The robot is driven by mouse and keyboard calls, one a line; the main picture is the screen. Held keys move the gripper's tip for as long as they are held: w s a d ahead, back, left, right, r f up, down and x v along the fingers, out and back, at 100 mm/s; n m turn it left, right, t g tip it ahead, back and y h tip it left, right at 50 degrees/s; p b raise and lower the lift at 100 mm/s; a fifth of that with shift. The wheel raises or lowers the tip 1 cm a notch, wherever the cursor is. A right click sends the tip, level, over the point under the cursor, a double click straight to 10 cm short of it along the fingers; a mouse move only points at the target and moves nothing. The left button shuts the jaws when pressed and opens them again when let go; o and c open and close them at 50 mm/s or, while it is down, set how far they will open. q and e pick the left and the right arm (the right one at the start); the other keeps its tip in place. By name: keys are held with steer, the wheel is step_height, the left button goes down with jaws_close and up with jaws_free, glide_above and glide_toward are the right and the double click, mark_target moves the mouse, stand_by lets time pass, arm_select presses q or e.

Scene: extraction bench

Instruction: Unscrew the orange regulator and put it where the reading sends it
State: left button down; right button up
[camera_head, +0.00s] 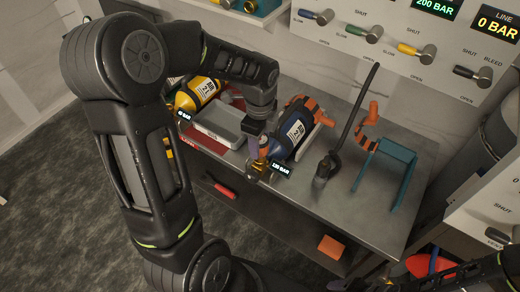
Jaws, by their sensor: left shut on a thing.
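My left gripper (258,141) reaches down from the left arm and is shut at the neck end of a dark blue cylinder (291,136). It holds the small brass-and-orange regulator (262,166) there, partly hidden by the fingers. A small readout (282,170) beside it seems to say 120 BAR. The blue cylinder lies tilted in an orange cradle (322,118). Whether the regulator is still joined to the cylinder cannot be made out. Part of my right arm shows at the bottom right edge, dark and cut off; its finger state is unclear.
A yellow cylinder (196,94) lies at the left near a grey tray (216,124). A black upright hose (350,122) and a teal stand (388,153) with an orange piece (372,114) stand at right. Valve panels (410,30) line the back. The bench's front right (335,210) is clear.

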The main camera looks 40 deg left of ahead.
arm_select(q)
steer(key=shift+r, duration=1.35)
arm_select(e)
steer(key=shift+r, duration=0.2)
